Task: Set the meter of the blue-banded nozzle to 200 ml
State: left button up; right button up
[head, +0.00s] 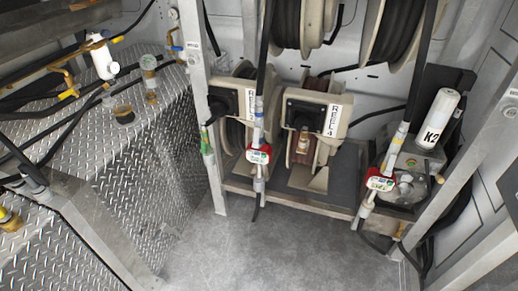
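A nozzle with what looks like a blue band (259,105) hangs upright on a black hose in front of the lower reels, near the middle of the head view. Its red meter (258,154) has a pale face whose reading is too small to make out. A second nozzle (395,145), with a yellowish band, hangs slightly tilted at the right. It carries a similar red meter (380,183), also unreadable. Neither of my grippers shows in the head view.
Two lower reels, labelled REEL 3 (250,103) and REEL 4 (333,120), stand behind the nozzles. A white K2 canister (438,118) is at the right. A metal post (197,90) and diamond-plate box (150,150) stand left. The grey floor (270,255) in front is clear.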

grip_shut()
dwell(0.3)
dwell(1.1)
